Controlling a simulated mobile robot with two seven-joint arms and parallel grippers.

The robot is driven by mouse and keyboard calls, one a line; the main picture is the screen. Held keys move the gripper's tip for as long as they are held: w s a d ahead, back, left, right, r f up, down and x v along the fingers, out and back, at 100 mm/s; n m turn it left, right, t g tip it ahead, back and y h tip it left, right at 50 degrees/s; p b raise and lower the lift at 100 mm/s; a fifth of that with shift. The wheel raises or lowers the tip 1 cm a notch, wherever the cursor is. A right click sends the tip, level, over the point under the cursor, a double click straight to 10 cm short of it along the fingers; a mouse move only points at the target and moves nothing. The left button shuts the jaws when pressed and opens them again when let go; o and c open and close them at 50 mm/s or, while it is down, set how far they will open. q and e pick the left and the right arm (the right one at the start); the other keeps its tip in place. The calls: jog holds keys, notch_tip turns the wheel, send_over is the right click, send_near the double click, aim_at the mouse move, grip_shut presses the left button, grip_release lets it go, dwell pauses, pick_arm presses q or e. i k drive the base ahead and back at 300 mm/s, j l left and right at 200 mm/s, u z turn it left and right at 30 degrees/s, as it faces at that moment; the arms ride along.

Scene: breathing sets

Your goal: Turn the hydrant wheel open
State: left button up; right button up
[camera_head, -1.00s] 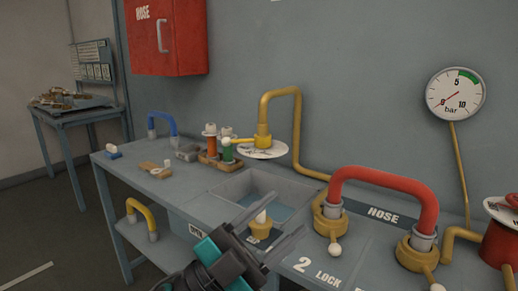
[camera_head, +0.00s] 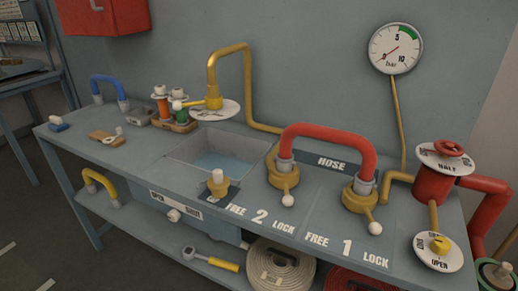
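The red hydrant (camera_head: 433,184) stands at the right end of the bench. Neither of my grippers is in view.
A red hose (camera_head: 333,133) arches between two brass couplings with levers, beside FREE and LOCK labels. A sink (camera_head: 214,159), a brass tap (camera_head: 213,90) and coloured bottles stand to the left. A red pipe (camera_head: 490,207) leaves the hydrant's right side. Coiled hoses lie below.

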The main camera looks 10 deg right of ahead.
aim_at(445, 147)
jog(key=z, duration=1.55)
